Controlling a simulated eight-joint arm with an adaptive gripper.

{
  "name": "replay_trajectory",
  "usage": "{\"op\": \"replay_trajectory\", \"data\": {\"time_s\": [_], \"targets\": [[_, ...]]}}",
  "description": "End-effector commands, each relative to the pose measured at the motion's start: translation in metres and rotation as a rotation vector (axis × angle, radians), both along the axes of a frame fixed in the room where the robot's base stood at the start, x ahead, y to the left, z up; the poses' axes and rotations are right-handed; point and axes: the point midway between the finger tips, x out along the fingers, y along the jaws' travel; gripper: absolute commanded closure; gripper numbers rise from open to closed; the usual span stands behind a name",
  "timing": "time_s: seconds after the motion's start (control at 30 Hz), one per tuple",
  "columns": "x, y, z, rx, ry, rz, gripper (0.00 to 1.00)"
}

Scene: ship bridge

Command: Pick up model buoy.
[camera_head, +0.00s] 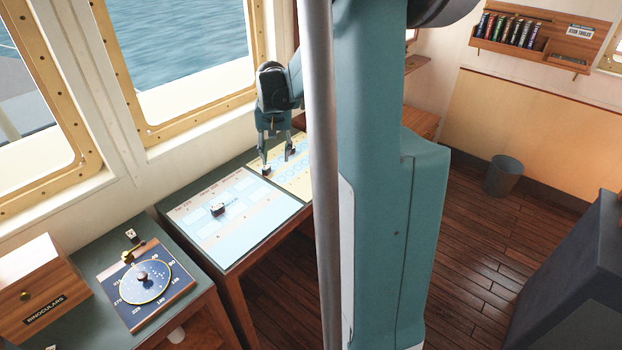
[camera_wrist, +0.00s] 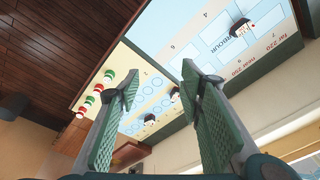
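Several small model buoys, red and white (camera_wrist: 108,76) or green and white (camera_wrist: 98,88), stand in a row along one edge of the yellow chart board in the wrist view, left of the fingers. In the head view I cannot make them out; my own column hides part of that board. My gripper (camera_head: 276,156) is above the yellow board (camera_head: 296,182) in the head view. In the wrist view my gripper (camera_wrist: 159,80) has its two fingers wide apart, with nothing held between them.
A round dial board (camera_head: 143,282) and a binoculars box (camera_head: 38,288) are to the left. A bin (camera_head: 503,177) stands on the floor at the right.

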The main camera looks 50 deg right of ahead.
Motion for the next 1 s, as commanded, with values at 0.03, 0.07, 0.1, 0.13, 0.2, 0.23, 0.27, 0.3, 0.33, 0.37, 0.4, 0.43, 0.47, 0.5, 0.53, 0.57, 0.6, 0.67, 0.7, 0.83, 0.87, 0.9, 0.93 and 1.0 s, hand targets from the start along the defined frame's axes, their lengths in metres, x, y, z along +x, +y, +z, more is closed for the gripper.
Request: {"op": "replay_trajectory", "data": {"time_s": [0.03, 0.07, 0.1, 0.13, 0.2, 0.23, 0.27, 0.3, 0.33, 0.37, 0.4, 0.43, 0.47, 0.5, 0.53, 0.57, 0.6, 0.67, 0.7, 0.83, 0.87, 0.9, 0.93, 1.0], "targets": [[0.002, -0.014, -0.007, 0.005, 0.007, -0.019, 0.62], [0.002, -0.02, -0.011, 0.009, 0.01, -0.03, 0.62], [0.003, -0.029, -0.016, 0.014, 0.017, -0.045, 0.62], [0.002, -0.036, -0.021, 0.018, 0.022, -0.056, 0.62], [0.003, -0.052, -0.031, 0.025, 0.031, -0.079, 0.62], [0.002, -0.059, -0.035, 0.029, 0.035, -0.09, 0.62], [0.002, -0.066, -0.04, 0.033, 0.04, -0.101, 0.62], [0.002, -0.075, -0.046, 0.039, 0.046, -0.116, 0.62], [0.001, -0.082, -0.05, 0.042, 0.05, -0.126, 0.62], [0.001, -0.089, -0.055, 0.046, 0.054, -0.137, 0.62], [0.0, -0.098, -0.062, 0.05, 0.06, -0.153, 0.62], [-0.001, -0.105, -0.067, 0.054, 0.064, -0.162, 0.62], [-0.002, -0.111, -0.071, 0.058, 0.069, -0.173, 0.62], [-0.003, -0.12, -0.078, 0.064, 0.074, -0.187, 0.62], [-0.005, -0.127, -0.083, 0.068, 0.078, -0.198, 0.62], [-0.006, -0.134, -0.088, 0.072, 0.082, -0.209, 0.62], [-0.007, -0.143, -0.095, 0.076, 0.087, -0.223, 0.62], [-0.011, -0.156, -0.106, 0.084, 0.096, -0.245, 0.62], [-0.013, -0.164, -0.112, 0.09, 0.102, -0.258, 0.62], [-0.019, -0.187, -0.132, 0.103, 0.116, -0.295, 0.62], [-0.021, -0.191, -0.135, 0.107, 0.119, -0.302, 0.62], [-0.022, -0.195, -0.14, 0.11, 0.122, -0.311, 0.62], [-0.023, -0.199, -0.143, 0.111, 0.124, -0.316, 0.62], [-0.026, -0.204, -0.148, 0.115, 0.127, -0.326, 0.62]]}}
